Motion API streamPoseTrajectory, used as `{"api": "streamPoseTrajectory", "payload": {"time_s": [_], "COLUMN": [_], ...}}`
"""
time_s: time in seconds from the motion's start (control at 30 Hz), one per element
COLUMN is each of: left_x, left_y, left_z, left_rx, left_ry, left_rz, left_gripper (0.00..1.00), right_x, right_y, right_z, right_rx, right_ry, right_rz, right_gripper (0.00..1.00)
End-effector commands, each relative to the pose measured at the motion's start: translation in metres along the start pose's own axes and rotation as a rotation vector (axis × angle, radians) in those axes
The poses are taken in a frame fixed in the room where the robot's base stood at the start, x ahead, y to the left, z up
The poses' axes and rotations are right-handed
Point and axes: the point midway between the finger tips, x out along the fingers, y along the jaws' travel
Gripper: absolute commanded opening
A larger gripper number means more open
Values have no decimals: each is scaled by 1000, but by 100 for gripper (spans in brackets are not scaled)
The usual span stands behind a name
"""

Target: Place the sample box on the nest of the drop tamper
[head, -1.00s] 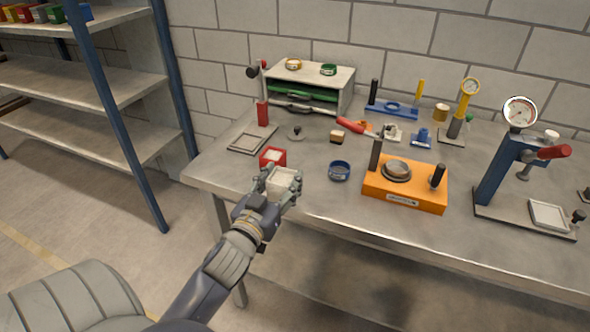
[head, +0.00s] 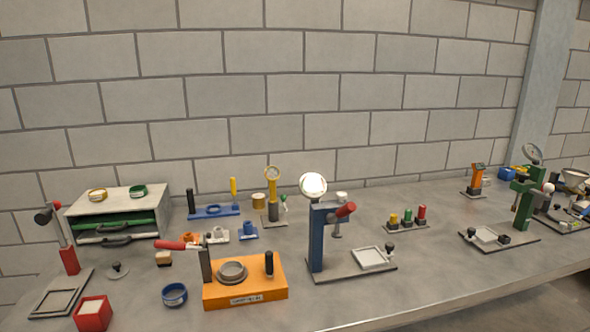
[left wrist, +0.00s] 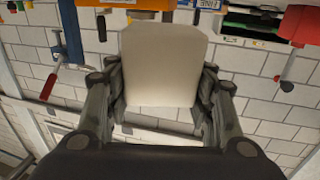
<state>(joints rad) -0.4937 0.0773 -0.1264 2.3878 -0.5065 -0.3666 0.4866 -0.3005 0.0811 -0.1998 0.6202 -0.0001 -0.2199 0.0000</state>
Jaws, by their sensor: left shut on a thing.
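The sample box is a pale, cream-grey block (left wrist: 163,50) in the left wrist view. My left gripper (left wrist: 162,88) is shut on it, with a finger on each side. Neither the box nor the gripper shows in the head view. Three stations there have a square frame on a base plate: a red-post stand (head: 70,261) with a black head at far left, a blue stand (head: 317,240) with a round gauge at centre, and a green stand (head: 523,208) with a gauge at right. I cannot tell for sure which is the drop tamper. The blue stand's square frame (head: 373,257) looks empty.
An orange block (head: 245,292) with a round cup stands left of the blue stand. A red box (head: 92,313), a blue ring (head: 174,294) and a small drawer cabinet (head: 120,213) are at left. Small coloured pegs (head: 407,217) stand behind right. The front middle bench is clear.

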Motion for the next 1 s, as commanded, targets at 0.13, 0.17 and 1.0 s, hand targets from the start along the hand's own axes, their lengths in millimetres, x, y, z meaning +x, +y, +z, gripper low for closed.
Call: {"api": "streamPoseTrajectory", "payload": {"time_s": [0.13, 0.17, 1.0], "left_x": [-2, -2, 2], "left_y": [19, 20, -147], "left_z": [-4, -4, -7], "left_rx": [0, 0, -1], "left_ry": [8, 8, 7], "left_rz": [27, 28, -210], "left_gripper": [18, 18, 18], "right_x": [0, 0, 0], "right_y": [0, 0, -2], "right_z": [0, 0, -1], "right_rx": [0, 0, 0], "right_ry": [0, 0, 1], "right_rz": [0, 0, -2], "right_gripper": [40, 40, 40]}}
